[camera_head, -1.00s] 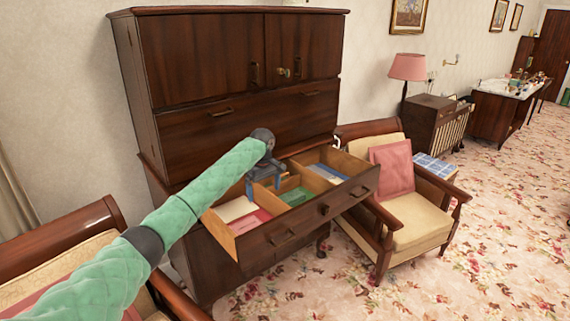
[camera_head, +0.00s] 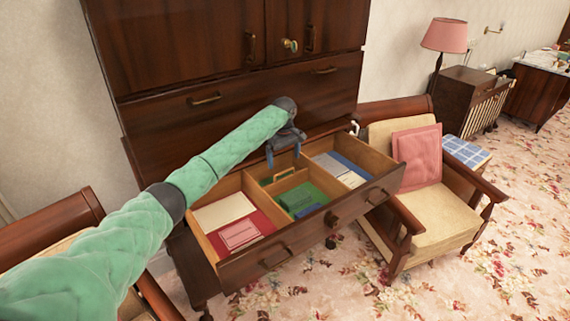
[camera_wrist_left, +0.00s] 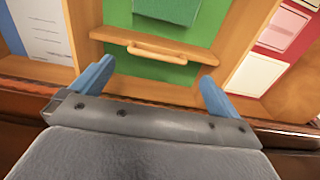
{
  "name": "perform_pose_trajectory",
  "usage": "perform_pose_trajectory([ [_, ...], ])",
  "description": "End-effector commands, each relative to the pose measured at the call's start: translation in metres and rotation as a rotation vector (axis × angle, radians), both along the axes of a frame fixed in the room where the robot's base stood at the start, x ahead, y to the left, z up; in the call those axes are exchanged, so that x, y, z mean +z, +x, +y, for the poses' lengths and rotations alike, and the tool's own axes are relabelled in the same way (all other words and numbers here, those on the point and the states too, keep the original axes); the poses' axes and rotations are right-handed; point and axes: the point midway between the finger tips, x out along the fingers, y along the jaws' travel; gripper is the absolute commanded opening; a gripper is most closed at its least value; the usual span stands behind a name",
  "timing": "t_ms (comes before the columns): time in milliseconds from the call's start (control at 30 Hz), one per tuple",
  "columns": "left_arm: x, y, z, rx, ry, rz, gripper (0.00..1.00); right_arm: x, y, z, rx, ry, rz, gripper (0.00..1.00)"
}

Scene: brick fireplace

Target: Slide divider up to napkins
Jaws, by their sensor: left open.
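The open wooden drawer (camera_head: 257,262) has three compartments. In the middle one, the divider (camera_head: 283,176), a low wooden board with a handle, stands across the green floor towards the back. A dark green stack, seemingly the napkins (camera_head: 299,196), lies in front of it with a strip of green floor between. In the left wrist view the divider (camera_wrist_left: 112,38) lies ahead of my fingers, with part of the green stack (camera_wrist_left: 168,9) beyond. My left gripper (camera_head: 284,150) is open and empty, with blue fingers. It hovers over the back of the middle compartment, behind the divider (camera_wrist_left: 157,78).
Fixed wooden partitions flank the middle compartment. The left compartment holds cream paper (camera_head: 223,210) and pink-red items (camera_head: 239,233); the right holds white and blue papers (camera_head: 340,170). The cabinet front (camera_head: 225,110) rises close behind my gripper. An armchair (camera_head: 435,215) stands right of the drawer.

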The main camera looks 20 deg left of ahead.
Motion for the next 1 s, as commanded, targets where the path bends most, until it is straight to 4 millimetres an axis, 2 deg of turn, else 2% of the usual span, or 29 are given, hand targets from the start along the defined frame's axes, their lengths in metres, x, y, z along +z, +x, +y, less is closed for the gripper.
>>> perform_pose_trajectory([
  [200,-0.027,0.000,0.000,0.000,0.001,0.001,1.00,-0.017,-0.011,-0.010,0.006,-0.008,-0.013,0.83],
  [400,-0.044,0.000,0.000,0.000,0.000,0.000,1.00,-0.028,-0.018,-0.015,0.009,-0.011,-0.021,0.83],
  [767,-0.049,0.000,0.000,0.000,-0.001,-0.001,1.00,-0.030,-0.019,-0.017,0.009,-0.011,-0.026,0.83],
  [1000,-0.048,0.000,0.000,0.000,-0.001,-0.001,0.53,-0.030,-0.020,-0.018,0.009,-0.012,-0.025,0.83],
])
